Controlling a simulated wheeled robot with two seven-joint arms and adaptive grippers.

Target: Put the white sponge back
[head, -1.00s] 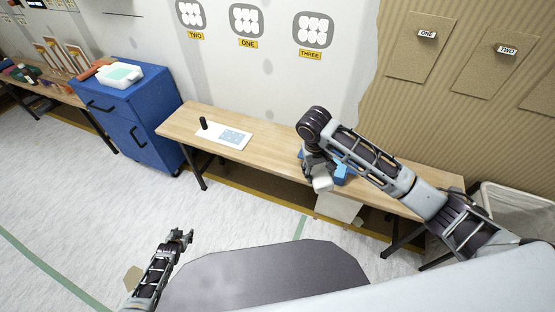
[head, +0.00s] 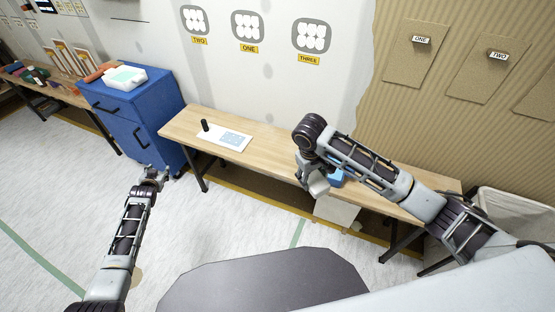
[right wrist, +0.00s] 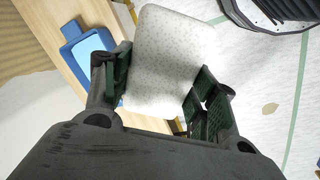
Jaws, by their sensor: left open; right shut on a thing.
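The white sponge (right wrist: 170,55) is a pale speckled block between the fingers of my right gripper (right wrist: 165,95) in the right wrist view. In the head view the sponge (head: 318,183) shows as a small white shape at the table's front edge, with my right gripper (head: 314,176) shut on it. A blue tray (right wrist: 90,48) lies on the wooden table beside the sponge, apart from it. In the head view the tray (head: 338,177) is mostly hidden behind my right arm. My left gripper (head: 153,176) is open and empty over the floor in front of the blue cabinet.
The wooden table (head: 268,153) holds a white board (head: 223,137) with a black upright handle. A blue cabinet (head: 135,115) with a white container (head: 124,78) on top stands to the left. A white bin (head: 510,210) stands at the right. The table's middle is clear.

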